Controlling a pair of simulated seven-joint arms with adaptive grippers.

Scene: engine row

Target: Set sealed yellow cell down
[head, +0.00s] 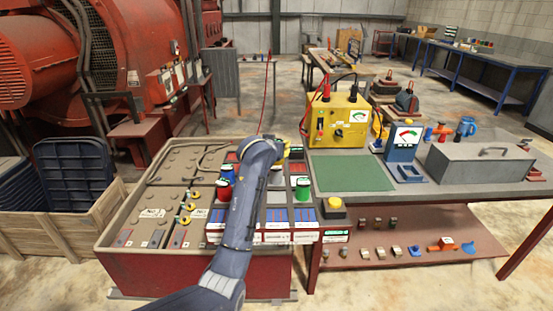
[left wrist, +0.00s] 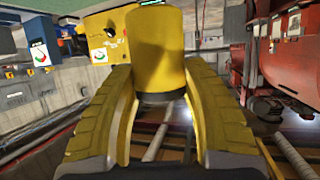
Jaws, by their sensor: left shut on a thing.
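A yellow cylindrical cell (left wrist: 157,45) stands large between the fingers of my left gripper (left wrist: 158,80) in the left wrist view. The gripper is shut on it, with one yellow-padded finger on each side. Its lower end is dark and hangs clear of anything in that view. In the head view my left gripper (head: 286,149) is mostly hidden behind my own wrist, over the back part of the battery rack (head: 130,232). Only a little yellow shows there, and I cannot tell finger from cell. My right gripper is in neither view.
Red (head: 224,190) and green (head: 303,192) cells stand in the rack around my arm. A yellow-topped thing (head: 336,203) sits on the bench corner. A yellow tester (head: 340,120) stands behind a clear green mat (head: 350,173). A grey metal box (head: 478,163) stands at right.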

